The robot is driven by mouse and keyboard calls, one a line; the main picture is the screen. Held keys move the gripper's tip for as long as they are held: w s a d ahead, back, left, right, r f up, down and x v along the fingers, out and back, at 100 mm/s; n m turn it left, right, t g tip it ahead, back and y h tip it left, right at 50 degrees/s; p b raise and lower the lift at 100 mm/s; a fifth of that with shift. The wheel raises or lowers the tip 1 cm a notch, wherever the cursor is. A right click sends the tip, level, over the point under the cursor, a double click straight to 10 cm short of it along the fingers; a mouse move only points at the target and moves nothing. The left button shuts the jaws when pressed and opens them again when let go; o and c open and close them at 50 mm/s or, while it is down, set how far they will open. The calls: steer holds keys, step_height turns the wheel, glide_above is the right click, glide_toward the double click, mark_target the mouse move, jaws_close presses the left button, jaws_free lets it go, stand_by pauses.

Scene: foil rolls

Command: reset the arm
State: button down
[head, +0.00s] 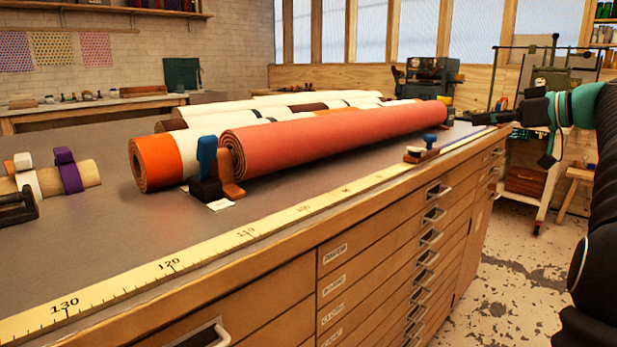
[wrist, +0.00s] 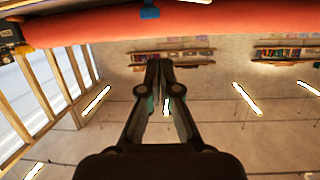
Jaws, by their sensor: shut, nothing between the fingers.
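My gripper (head: 487,118) is at the right in the head view, near the far right edge of the workbench (head: 90,215). In the wrist view its two dark fingers (wrist: 159,66) meet at the tips, shut with nothing between them. The wrist view looks upside down, with ceiling lights low in the picture. A coral-red roll (head: 335,135) lies lengthwise on the bench, and it crosses the top of the wrist view (wrist: 220,25). The gripper is apart from the roll.
An orange-and-white roll (head: 155,165) and other rolls lie behind the red one. A blue-handled stop (head: 207,165) stands at its near end, a smaller one (head: 430,141) further along. A yellow ruler (head: 235,240) runs along the bench edge, above drawers with handles.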

steer(key=d+f+m+g+h, duration=0.1)
steer(key=d+f+m+h, duration=0.25)
steer(key=f+m, duration=0.55)
steer(key=s+a+f+m+g+h, duration=0.1)
steer(key=s+a+f+g, duration=0.15)
steer(key=f, duration=0.35)
steer(key=s+a+f+m+g+h, duration=0.1)
steer(key=s+a+f, duration=0.15)
steer(key=f, duration=0.25)
steer(key=s+a+f+n+h, duration=0.1)
steer(key=s+a+f, duration=0.3)
steer(key=s+a, duration=0.3)
steer(key=s+a+f+n+g+h, duration=0.1)
steer(key=s+a+f, duration=0.4)
steer(key=s+a, duration=0.3)
steer(key=s+a+f+n+h, duration=0.1)
steer(key=s+a+f+n, duration=0.1)
steer(key=s+a+f, duration=0.2)
steer(key=s+a, duration=0.3)
steer(key=s, duration=0.5)
steer(key=shift+a+f+g+h, duration=0.15)
steer(key=shift+f+g+h, duration=0.1)
steer(key=shift+g+h, duration=0.1)
